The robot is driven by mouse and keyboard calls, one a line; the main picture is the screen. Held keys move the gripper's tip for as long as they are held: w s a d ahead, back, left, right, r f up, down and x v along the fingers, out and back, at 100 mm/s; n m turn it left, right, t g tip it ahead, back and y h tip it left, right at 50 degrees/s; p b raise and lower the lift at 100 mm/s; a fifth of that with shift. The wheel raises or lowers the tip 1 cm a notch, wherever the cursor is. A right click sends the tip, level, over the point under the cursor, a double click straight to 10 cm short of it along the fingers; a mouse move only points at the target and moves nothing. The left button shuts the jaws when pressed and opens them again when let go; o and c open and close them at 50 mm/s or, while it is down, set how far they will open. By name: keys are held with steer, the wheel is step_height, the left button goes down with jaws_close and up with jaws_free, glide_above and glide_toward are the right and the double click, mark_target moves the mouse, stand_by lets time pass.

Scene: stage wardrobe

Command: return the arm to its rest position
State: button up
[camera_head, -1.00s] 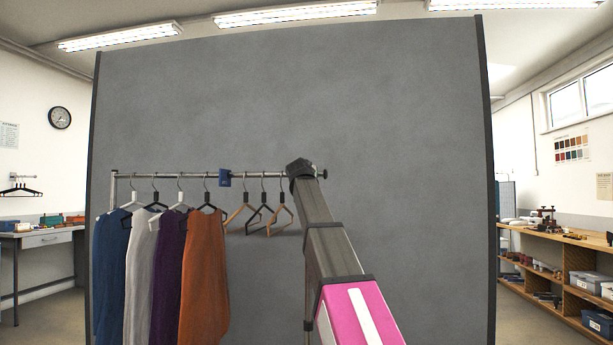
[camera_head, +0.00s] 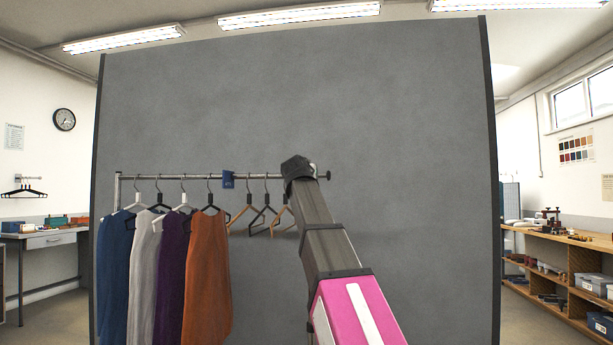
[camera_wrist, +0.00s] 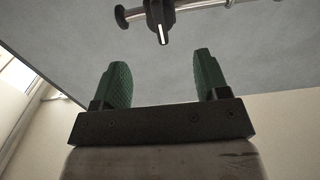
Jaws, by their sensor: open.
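My arm (camera_head: 328,247) reaches up and forward in the head view, in front of the right end of the clothes rail. The gripper itself is hidden behind the arm's end there. In the wrist view my gripper (camera_wrist: 159,80) is open, with two green fingers set wide apart and nothing between them.
The rail (camera_head: 255,176) carries blue, white, purple and orange garments (camera_head: 207,275) at left and several bare hangers (camera_head: 248,217) near my arm. A grey partition (camera_head: 420,150) stands behind. A wooden shelf (camera_head: 545,240) is at right and a desk (camera_head: 45,240) at left.

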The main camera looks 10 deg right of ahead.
stand_by(0.4)
step_height(320, 180, down, 46)
steer(key=d+r+n+g+y, duration=0.1)
steer(key=d+n+g+y, duration=0.15)
steer(key=g, duration=0.55)
steer(key=s+f+g+y, duration=0.1)
steer(key=s+f+g, duration=0.2)
steer(key=s+f, duration=0.6)
steer(key=s+f+n+g+y, duration=0.1)
steer(key=s+f+g, duration=0.2)
steer(key=s+f, duration=0.6)
steer(key=s+f+g+y, duration=0.1)
steer(key=s+f+g, duration=0.2)
steer(key=s+f, duration=0.6)
step_height(320, 180, down, 11)
steer(key=shift+d+r, duration=0.2)
steer(key=shift+d, duration=0.25)
